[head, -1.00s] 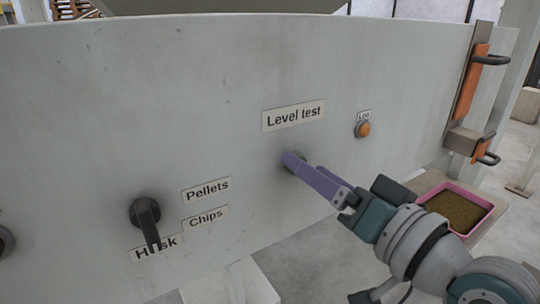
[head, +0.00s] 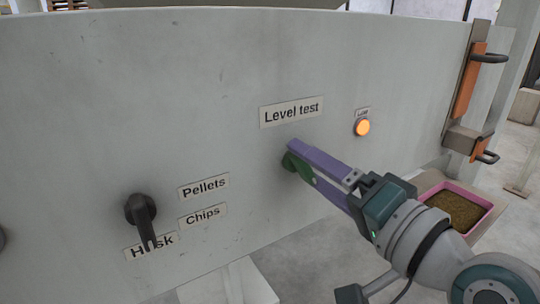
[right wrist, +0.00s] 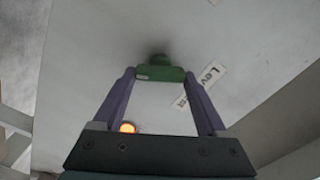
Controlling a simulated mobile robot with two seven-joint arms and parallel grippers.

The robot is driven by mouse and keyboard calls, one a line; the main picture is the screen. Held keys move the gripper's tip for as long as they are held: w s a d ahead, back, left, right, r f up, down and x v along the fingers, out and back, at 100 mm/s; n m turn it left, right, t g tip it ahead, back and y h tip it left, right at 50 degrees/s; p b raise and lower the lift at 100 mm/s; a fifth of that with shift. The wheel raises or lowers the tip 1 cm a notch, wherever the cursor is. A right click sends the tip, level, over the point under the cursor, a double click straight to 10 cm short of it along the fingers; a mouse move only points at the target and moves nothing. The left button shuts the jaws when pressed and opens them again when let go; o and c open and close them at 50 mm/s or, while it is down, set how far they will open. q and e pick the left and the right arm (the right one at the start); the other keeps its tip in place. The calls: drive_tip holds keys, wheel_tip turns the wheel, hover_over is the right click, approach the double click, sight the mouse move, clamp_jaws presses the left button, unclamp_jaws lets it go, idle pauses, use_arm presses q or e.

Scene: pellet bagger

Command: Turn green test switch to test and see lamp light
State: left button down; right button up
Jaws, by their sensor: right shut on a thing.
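The green test switch (head: 300,167) sits on the grey panel under the "Level test" label (head: 291,112). My right gripper (head: 302,160) is shut on the switch's handle, with its purple fingers on either side. In the right wrist view the green handle (right wrist: 160,73) lies across between the two fingertips. The lamp (head: 362,127) under the "Low" label glows bright orange, and its glow also shows in the right wrist view (right wrist: 127,128). The fingers partly hide the switch in the head view. My left gripper is not in view.
A black selector knob (head: 143,218) stands at the left by the "Pellets", "Chips" and "Husk" labels. An orange handled latch (head: 470,90) is at the panel's right edge. A pink tray of brown pellets (head: 490,218) stands low at the right.

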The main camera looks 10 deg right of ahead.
drive_tip(key=o, duration=1.3)
drive_tip(key=shift+s, duration=0.15)
drive_tip(key=p+v, duration=0.1)
drive_tip(key=v, duration=0.8)
drive_tip(key=shift+s, duration=0.3)
drive_tip(key=shift+r, duration=0.1)
